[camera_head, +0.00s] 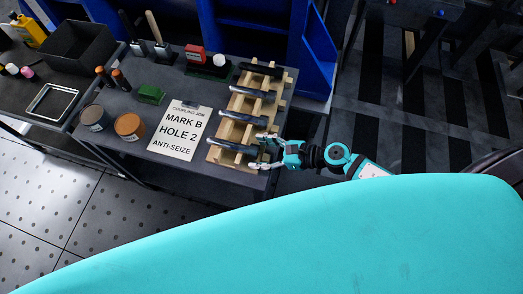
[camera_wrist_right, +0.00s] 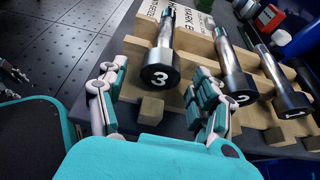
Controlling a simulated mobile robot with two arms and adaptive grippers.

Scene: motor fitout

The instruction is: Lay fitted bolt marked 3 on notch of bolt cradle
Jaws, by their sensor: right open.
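The bolt marked 3 (camera_wrist_right: 160,76) has a black head facing the right wrist camera and a shiny shank. It lies across the wooden bolt cradle (camera_wrist_right: 195,45), seemingly in the notch at the near end; the contact below is hidden. In the head view the same bolt (camera_head: 230,147) is the nearest one on the cradle (camera_head: 222,157). My right gripper (camera_head: 263,152) is open at the bolt's head end. In the right wrist view its fingers (camera_wrist_right: 155,74) stand on either side of the head, with gaps showing. A gripper-like part, perhaps my left, shows small at the left edge (camera_wrist_right: 12,72).
The bolt marked 2 (camera_wrist_right: 238,80) and others lie alongside on the cradle. A sign (camera_head: 180,130) reading "MARK B HOLE 2 ANTI-SEIZE" lies left of it. Two round tins (camera_head: 130,126) (camera_head: 94,117), a green block (camera_head: 151,94) and a red box (camera_head: 194,53) share the table.

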